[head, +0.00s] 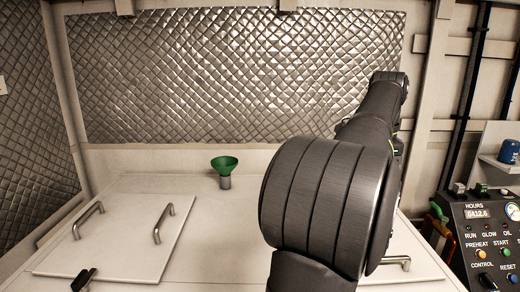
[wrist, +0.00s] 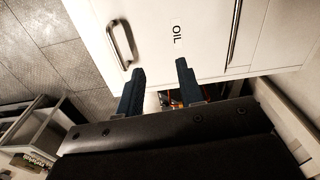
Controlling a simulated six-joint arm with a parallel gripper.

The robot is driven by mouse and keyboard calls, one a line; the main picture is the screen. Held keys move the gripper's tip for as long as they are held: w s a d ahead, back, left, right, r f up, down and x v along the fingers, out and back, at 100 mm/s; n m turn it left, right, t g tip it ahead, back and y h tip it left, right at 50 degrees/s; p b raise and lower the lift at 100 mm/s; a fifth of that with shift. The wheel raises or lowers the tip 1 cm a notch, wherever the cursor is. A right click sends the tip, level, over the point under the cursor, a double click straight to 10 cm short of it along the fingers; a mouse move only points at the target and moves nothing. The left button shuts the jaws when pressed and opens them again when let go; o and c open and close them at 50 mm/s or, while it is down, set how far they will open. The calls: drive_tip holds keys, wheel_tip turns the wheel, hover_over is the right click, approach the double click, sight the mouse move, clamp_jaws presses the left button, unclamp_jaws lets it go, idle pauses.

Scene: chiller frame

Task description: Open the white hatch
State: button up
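In the head view, a flat white hatch (head: 125,232) with two metal handles lies on the white top at left. A dark latch-like piece (head: 83,280) sits at its front edge. A second pale panel with a handle (head: 396,262) shows partly at right, mostly hidden behind my arm. In the wrist view, a white panel (wrist: 180,55) carries an "OIL" label, a metal handle (wrist: 120,45) at left and another long bar at right. My gripper (wrist: 161,78) is open and empty, its dark fingers apart near the panel's lower edge. My arm hides the gripper in the head view.
A green funnel (head: 224,166) stands at the back of the top. A control panel (head: 488,240) with gauges and knobs is at right, with a blue object (head: 509,152) on a shelf above. Grey tiled floor (wrist: 50,70) and a white frame (wrist: 35,130) show left.

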wheel_tip(320, 180, down, 8)
drive_tip(key=w+d+m, duration=0.1)
drive_tip(key=shift+w+d+r, duration=0.2)
drive_tip(key=shift+w+d, duration=0.15)
drive_tip(key=shift+w, duration=0.05)
idle(0.4)
